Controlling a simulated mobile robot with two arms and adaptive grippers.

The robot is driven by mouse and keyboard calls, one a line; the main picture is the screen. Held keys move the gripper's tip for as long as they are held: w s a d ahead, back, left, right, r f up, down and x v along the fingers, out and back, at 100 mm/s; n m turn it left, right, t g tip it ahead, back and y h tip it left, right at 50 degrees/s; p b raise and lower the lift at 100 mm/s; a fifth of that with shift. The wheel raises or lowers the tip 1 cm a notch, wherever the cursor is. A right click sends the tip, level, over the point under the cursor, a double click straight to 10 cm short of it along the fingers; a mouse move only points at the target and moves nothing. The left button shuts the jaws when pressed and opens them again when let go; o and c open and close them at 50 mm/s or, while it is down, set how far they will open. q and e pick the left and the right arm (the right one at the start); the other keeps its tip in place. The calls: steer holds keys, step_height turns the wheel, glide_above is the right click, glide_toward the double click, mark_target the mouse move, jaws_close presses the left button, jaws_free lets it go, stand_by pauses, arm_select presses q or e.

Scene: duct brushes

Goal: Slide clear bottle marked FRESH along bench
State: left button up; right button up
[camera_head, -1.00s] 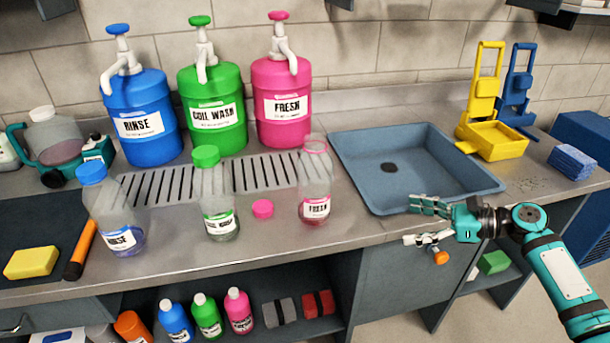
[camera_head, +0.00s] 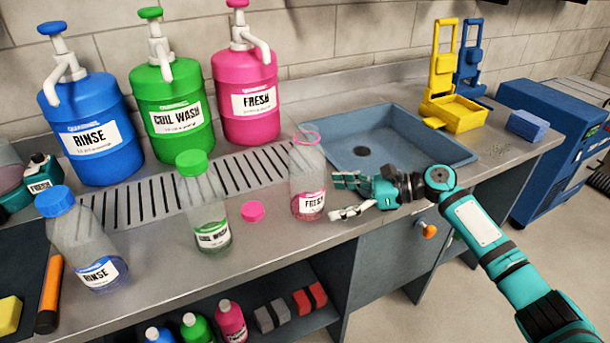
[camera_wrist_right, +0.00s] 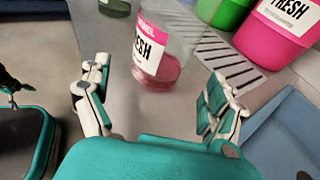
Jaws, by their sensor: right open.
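The clear bottle marked FRESH (camera_head: 305,168) stands upright and uncapped on the bench (camera_head: 350,240), left of the sink, with a little pink liquid inside. It also shows in the right wrist view (camera_wrist_right: 152,50), ahead of the fingers. My right gripper (camera_head: 334,196) is open just right of the bottle, low over the bench. In the right wrist view its spread fingers (camera_wrist_right: 158,80) flank the lower bottle, with gaps visible on both sides. I cannot tell how far the fingertips reach around it.
A pink cap (camera_head: 252,211) and COIL WASH bottle (camera_head: 207,210) are left of the FRESH bottle; the RINSE bottle (camera_head: 88,245) is farther left. Pump jugs stand behind the drain grille (camera_head: 150,198). The sink (camera_head: 420,150) is behind my right gripper.

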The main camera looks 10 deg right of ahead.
mark_target(321, 197)
steer(key=shift+b+x, duration=0.3)
steer(key=shift+x, duration=0.7)
steer(key=shift+r+p+x, duration=0.25)
steer(key=shift+p+x, duration=0.35)
steer(key=shift+x, duration=1.3)
steer(key=shift+w+a+f, duration=0.1)
steer(key=shift+a+f, duration=0.2)
steer(key=shift+a, duration=0.05)
arm_select(q)
steer(key=shift+a+r, duration=0.2)
steer(key=shift+a, duration=0.25)
arm_select(e)
steer(key=c, duration=0.9)
arm_select(q)
steer(key=shift+d+f+b, duration=0.15)
steer(key=shift+f+b, duration=1.2)
steer(key=shift+f, duration=0.25)
arm_select(e)
steer(key=shift+w+a, duration=0.3)
steer(key=shift+w, duration=0.55)
steer(key=shift+w+a, duration=0.25)
steer(key=shift+w, duration=0.65)
steer(key=shift+w+a, duration=0.3)
steer(key=shift+w, duration=0.55)
